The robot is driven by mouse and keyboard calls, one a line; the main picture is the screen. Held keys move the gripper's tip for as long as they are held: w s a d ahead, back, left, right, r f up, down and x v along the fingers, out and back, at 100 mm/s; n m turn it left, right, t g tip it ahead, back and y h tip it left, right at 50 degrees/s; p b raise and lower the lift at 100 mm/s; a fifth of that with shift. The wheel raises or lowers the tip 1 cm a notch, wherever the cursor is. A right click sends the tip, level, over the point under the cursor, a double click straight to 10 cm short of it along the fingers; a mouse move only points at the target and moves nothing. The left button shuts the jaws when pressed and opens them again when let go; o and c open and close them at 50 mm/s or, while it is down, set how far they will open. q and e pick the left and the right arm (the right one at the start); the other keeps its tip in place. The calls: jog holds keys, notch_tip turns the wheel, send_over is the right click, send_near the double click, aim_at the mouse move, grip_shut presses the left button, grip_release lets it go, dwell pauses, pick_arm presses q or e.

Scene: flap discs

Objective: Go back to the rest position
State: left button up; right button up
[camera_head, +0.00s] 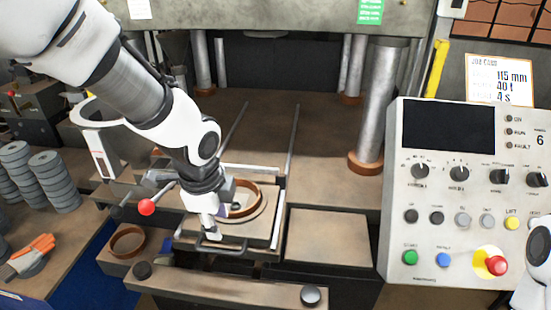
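My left arm comes in from the upper left. Its gripper (212,230) points down over the front of the press's sliding plate (262,232), close beside a brown ring (252,203) with something partly hidden inside it. The fingers are seen too narrowly to tell whether they are open or shut, and no held thing shows. Of my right arm only a white part shows at the right edge; its gripper is out of view.
A red-knobbed lever (147,207) stands left of the gripper. A second brown ring (127,242) lies on the front left. Stacks of grey discs (53,181) and orange gloves (30,256) are at left. The control panel (450,190) stands right, beside metal columns (378,105).

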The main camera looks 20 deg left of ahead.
pick_arm(q)
jog(key=shift+f, duration=0.1)
jog(key=s+d+f+n+g+b, duration=0.1)
jog(key=s+f+n+g+b, duration=0.15)
jog(key=s+f, duration=0.85)
jog(key=s+f+n+g+h+b, duration=0.1)
jog(key=s+f+n+g+b, duration=0.2)
jog(key=f, duration=1.4)
jog(key=s+d+f+n+g+b, duration=0.1)
jog(key=s+f+n+b, duration=0.2)
jog(key=s+f, duration=0.85)
jog(key=w+f+n+t, duration=0.4)
jog(key=w+n, duration=0.3)
jog(key=w, duration=0.2)
jog(key=shift+w+a, duration=0.3)
jog(key=shift+f, duration=0.1)
